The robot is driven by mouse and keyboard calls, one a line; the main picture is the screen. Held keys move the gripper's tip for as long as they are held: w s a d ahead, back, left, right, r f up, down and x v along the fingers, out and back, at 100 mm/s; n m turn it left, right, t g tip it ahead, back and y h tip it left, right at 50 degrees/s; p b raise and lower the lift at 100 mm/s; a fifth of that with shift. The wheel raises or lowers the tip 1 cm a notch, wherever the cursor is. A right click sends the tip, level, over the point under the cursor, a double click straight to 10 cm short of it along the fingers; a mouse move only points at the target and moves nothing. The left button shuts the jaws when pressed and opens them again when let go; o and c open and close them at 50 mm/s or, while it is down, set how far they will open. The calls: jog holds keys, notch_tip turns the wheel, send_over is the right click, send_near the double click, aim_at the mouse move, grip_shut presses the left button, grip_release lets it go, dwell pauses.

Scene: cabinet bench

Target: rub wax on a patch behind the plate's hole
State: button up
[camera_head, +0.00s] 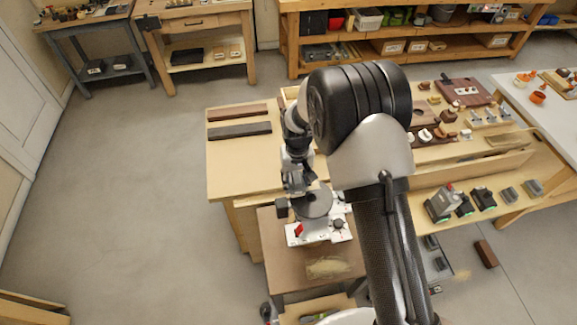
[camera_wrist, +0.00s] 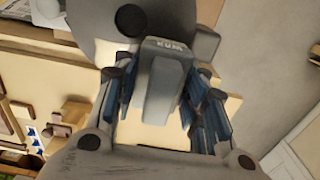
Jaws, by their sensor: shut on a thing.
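A grey round plate (camera_head: 316,205) sits on a white machine with a red switch, in front of the bench. In the wrist view the plate (camera_wrist: 178,14) fills the top, with its dark round hole (camera_wrist: 131,20) left of centre. My gripper (camera_wrist: 162,82) is shut on a grey block (camera_wrist: 165,48) with dark lettering on its end, between the blue-padded fingers. The block's end overlaps the plate's lower edge in the picture, just right of and below the hole; I cannot tell whether it touches. In the head view my gripper (camera_head: 298,180) is at the plate, and the block cannot be made out.
The machine's base (camera_head: 318,234) stands on a brown stand (camera_head: 283,270) with a pile of sawdust (camera_head: 328,268). Two dark wood bars (camera_head: 240,130) lie on the bench's left end. Small tools and blocks (camera_head: 484,199) crowd the right side. The floor at left is clear.

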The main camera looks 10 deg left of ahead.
aim_at(298, 176)
notch_tip(298, 176, up, 2)
jog(key=shift+w+r, duration=0.1)
jog(key=shift+d+r+p, duration=0.25)
jog(key=shift+r+p, duration=0.45)
notch_tip(298, 176, up, 2)
jog(key=shift+a+r+p, duration=0.1)
jog(key=shift+a+p, duration=0.05)
jog(key=shift+p, duration=0.45)
jog(key=shift+r+p, duration=0.55)
jog(key=shift+r, duration=0.55)
